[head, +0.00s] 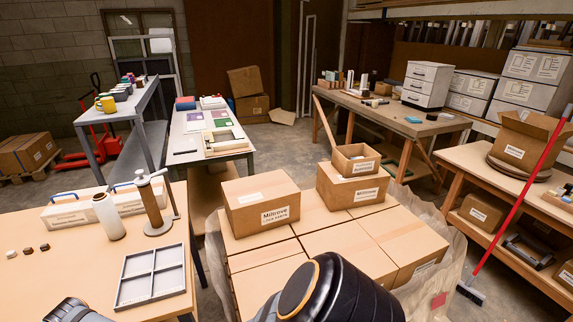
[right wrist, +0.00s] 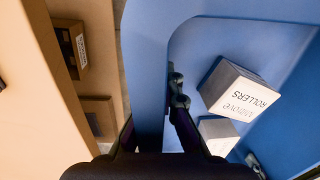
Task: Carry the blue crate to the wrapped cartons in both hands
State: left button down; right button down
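The wrapped cartons (head: 319,240) form a low stack in the head view's lower middle, with loose film around the sides. The blue crate (right wrist: 148,60) fills much of the right wrist view and is not seen in the head view. Two grey boxes lie inside, one labelled Rollers (right wrist: 238,88) and a smaller one (right wrist: 218,134). My right gripper (right wrist: 176,88) is shut on the crate's wall, with dark finger parts against its inner side. My left gripper is not in view; only part of my left arm shows at the bottom left of the head view.
A table (head: 60,262) stands left with a divided tray (head: 152,277). A red broom (head: 512,212) leans against the right bench (head: 525,198).

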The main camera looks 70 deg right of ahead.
aim_at(374, 241)
jog(key=k, duration=1.2)
jog(key=z, duration=2.15)
jog(key=i+l, duration=0.3)
jog(key=i, duration=0.15)
jog(key=i+l, duration=0.25)
jog(key=i, duration=0.2)
jog(key=i+l, duration=0.3)
jog(key=i, duration=0.2)
jog(key=i+l, duration=0.3)
jog(key=i, duration=0.15)
